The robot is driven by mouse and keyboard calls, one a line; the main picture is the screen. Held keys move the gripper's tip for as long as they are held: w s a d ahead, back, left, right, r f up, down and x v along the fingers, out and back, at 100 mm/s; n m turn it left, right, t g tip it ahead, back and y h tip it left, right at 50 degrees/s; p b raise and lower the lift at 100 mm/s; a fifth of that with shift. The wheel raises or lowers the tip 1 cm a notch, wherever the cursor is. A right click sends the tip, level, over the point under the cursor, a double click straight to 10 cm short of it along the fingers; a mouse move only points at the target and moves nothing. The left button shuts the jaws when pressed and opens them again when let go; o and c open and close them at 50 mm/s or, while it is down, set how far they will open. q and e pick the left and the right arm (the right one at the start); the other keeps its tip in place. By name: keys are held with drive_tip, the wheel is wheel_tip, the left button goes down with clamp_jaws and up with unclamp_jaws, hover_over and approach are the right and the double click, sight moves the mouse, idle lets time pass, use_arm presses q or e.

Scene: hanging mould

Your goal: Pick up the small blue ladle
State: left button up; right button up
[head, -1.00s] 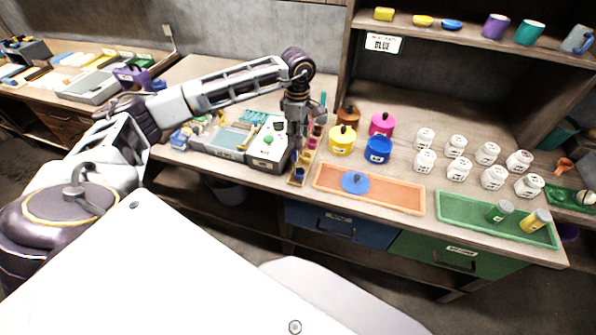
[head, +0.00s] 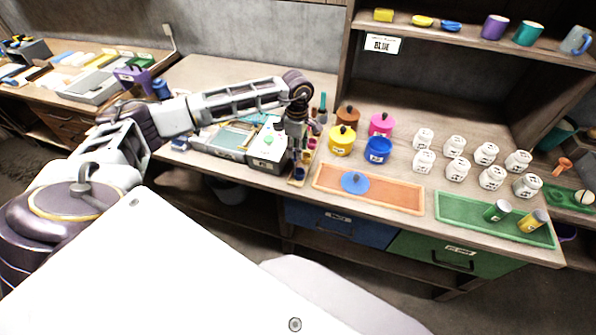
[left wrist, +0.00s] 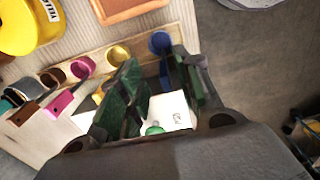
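The small blue ladle (left wrist: 160,43) shows in the left wrist view, its round cup just beyond my left gripper and its handle running back between the fingers. In the head view its blue cup (head: 299,173) sits at the near end of a row of small ladles by the table's front edge. My left gripper (left wrist: 162,88) points down over it with the fingers apart, one on each side of the handle; I see no closed grip. The head view shows this gripper (head: 295,158) low over the row, partly hiding it. My right gripper is not in view.
Yellow (left wrist: 117,55) and pink (left wrist: 81,68) ladles lie close beside the gripper. A white box with a green knob (head: 268,142) stands left of it. An orange tray (head: 390,192) and coloured pots, including a blue one (head: 377,150), are to the right.

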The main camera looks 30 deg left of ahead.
use_arm(q)
drive_tip(key=shift+s+f+p, duration=0.2)
drive_tip(key=shift+f+p, duration=0.2)
drive_tip(key=shift+f, duration=1.45)
clamp_jaws()
